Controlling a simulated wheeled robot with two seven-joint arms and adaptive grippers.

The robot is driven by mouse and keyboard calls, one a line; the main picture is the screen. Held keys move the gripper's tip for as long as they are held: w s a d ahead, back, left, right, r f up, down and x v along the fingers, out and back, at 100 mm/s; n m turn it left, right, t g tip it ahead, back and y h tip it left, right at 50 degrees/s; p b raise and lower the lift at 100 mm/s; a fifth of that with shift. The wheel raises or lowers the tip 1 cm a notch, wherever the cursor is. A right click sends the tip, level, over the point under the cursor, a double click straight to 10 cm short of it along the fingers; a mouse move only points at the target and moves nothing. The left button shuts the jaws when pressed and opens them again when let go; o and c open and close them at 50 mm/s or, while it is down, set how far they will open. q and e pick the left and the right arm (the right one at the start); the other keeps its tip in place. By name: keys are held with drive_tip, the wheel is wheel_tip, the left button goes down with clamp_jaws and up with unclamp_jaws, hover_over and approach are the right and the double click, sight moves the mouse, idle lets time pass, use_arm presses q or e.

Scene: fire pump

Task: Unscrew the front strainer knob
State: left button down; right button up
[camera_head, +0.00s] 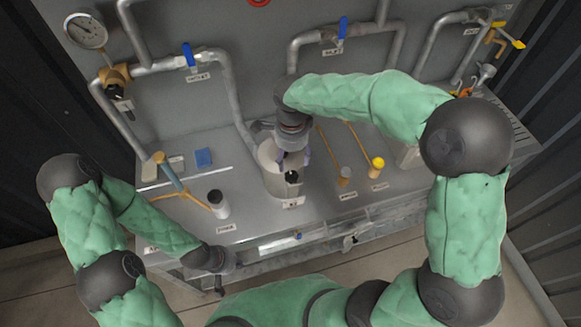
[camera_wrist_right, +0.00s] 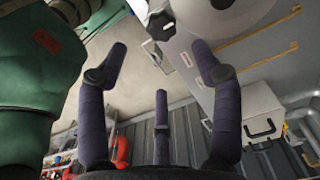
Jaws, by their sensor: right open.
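Yellow-ended tools (camera_head: 377,163) lie right. Pipes with blue valve handles (camera_head: 189,56) run along the back panel. The bench right of the blue block (camera_head: 204,157) has some free room.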

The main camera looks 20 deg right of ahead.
sight(291, 175)
drive_tip(key=f, duration=0.9)
drive_tip(key=shift+w+f+b, duration=0.2)
drive_tip(key=shift+b, duration=0.15)
drive_tip(key=c, duration=1.1)
